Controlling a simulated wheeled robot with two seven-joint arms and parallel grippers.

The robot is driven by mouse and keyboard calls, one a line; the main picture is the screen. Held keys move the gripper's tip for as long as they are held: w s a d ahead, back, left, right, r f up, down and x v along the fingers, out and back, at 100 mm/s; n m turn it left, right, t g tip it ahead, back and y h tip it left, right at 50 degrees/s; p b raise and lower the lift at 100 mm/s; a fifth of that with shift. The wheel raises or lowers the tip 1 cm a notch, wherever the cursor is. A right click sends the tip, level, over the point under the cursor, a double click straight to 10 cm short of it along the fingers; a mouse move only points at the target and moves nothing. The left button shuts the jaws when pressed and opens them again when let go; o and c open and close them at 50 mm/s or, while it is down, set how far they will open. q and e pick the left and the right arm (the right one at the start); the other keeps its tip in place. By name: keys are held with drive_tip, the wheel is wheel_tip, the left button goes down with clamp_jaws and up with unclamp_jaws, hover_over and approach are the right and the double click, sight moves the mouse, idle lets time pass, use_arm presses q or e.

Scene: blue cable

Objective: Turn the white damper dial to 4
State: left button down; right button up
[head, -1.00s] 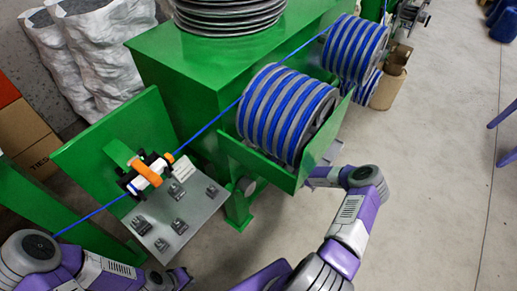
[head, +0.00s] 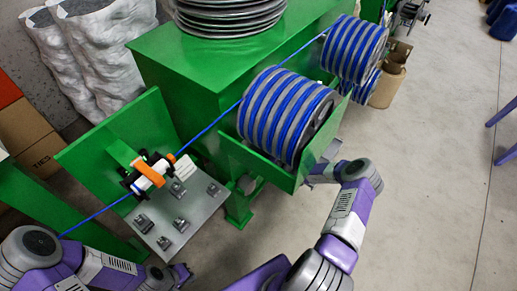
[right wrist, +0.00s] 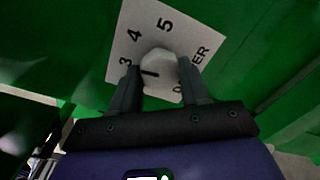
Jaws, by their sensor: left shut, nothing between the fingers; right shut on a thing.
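The white damper dial (right wrist: 157,66) is a round knob on a white plate (right wrist: 122,48) in the right wrist view. The plate shows 3, 4 and 5, and part of a word is covered. The dial's dark mark lies at its lower left and points left, roughly toward 3 or just below it. My right gripper (right wrist: 158,72) has a finger on each side of the dial and is shut on it. In the head view the dial and right gripper are hidden behind the green machine. My left gripper (head: 181,273) is shut and empty at the lower left.
The green machine (head: 190,70) holds blue-and-grey spools (head: 284,112). A blue cable (head: 215,121) runs past them to a grey fixture plate (head: 205,207) with an orange-and-white roller piece (head: 150,172). Open concrete floor (head: 430,180) lies to the right.

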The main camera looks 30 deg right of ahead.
drive_tip(key=shift+m, duration=0.3)
drive_tip(key=o, duration=1.1)
drive_tip(key=shift+c, duration=0.2)
drive_tip(key=shift+s, duration=0.1)
drive_tip(key=p+v, duration=0.1)
drive_tip(key=v, duration=0.6)
drive_tip(key=shift+s, duration=0.2)
drive_tip(key=shift+d, duration=0.15)
